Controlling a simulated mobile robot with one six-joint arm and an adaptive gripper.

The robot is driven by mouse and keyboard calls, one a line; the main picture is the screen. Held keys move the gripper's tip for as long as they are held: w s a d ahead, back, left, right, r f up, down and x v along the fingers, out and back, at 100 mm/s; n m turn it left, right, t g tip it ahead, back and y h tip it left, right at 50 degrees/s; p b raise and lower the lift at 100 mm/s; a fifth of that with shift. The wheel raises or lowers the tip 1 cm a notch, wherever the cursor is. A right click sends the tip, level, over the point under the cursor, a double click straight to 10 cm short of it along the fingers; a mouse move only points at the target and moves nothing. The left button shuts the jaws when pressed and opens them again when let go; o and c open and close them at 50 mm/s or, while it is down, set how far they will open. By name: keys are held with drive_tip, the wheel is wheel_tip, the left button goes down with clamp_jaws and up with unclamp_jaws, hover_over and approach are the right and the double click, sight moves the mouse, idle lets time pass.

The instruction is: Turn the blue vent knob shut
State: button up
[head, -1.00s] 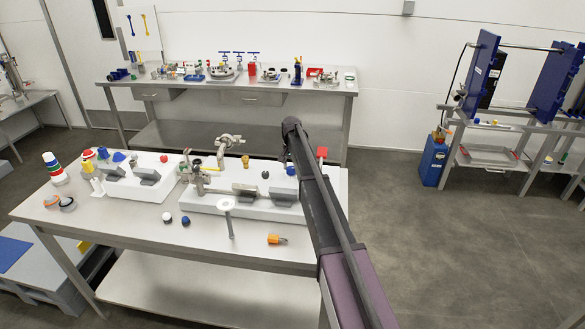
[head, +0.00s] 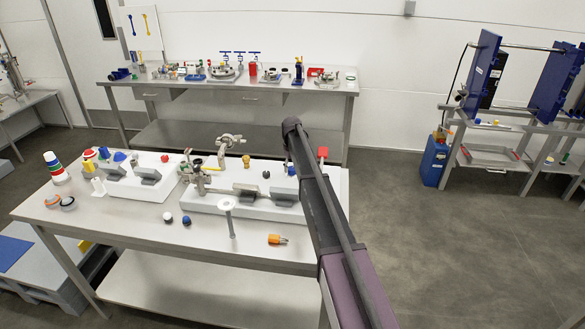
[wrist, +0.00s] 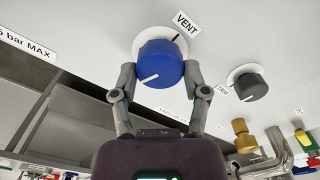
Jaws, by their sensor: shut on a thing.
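The blue vent knob (wrist: 158,64) sits on a white round plate on a pale panel in the wrist view. A label reading "VENT" (wrist: 186,24) is at its upper right. The white pointer line on the knob points to the lower left. My gripper (wrist: 160,76) has one finger on each side of the knob and is shut on it. In the head view my arm reaches over the near bench, and I cannot make out the gripper there.
A black knob (wrist: 249,86) on its own white plate is right of the vent knob. A brass fitting (wrist: 243,134) and steel pipes are at the lower right.

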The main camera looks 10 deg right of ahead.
drive_tip(key=n, duration=0.4)
drive_tip(key=shift+s, duration=0.2)
idle(0.4)
drive_tip(key=o, duration=1.1)
drive_tip(key=shift+o, duration=0.2)
drive_tip(key=shift+w, duration=0.1)
drive_tip(key=shift+r, duration=0.1)
